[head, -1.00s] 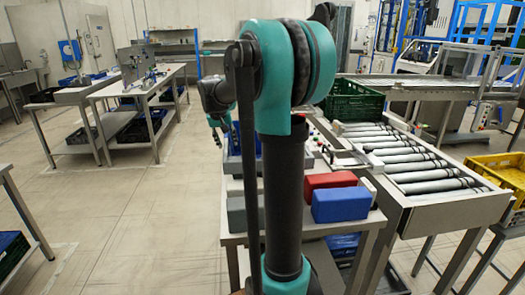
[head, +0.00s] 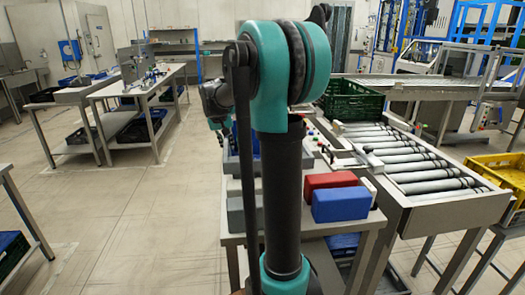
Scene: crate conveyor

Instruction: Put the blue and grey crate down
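The blue and grey crate (head: 231,168) shows in part at the far left end of the small table, left of and behind my arm's dark column. Its right part is hidden by my arm. My gripper (head: 222,138) is small and far off, at the crate's upper left side. My arm covers most of it, so I cannot tell whether its fingers are open or shut, or whether they touch the crate. I cannot tell whether the crate rests on the table or hangs just above it.
A red box (head: 325,181), a blue box (head: 341,205) and a grey box (head: 236,215) stand on the small table (head: 345,228). Right of it is a roller conveyor (head: 415,170) with a dark green crate (head: 350,107) at its far end. A yellow crate (head: 497,178) is far right.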

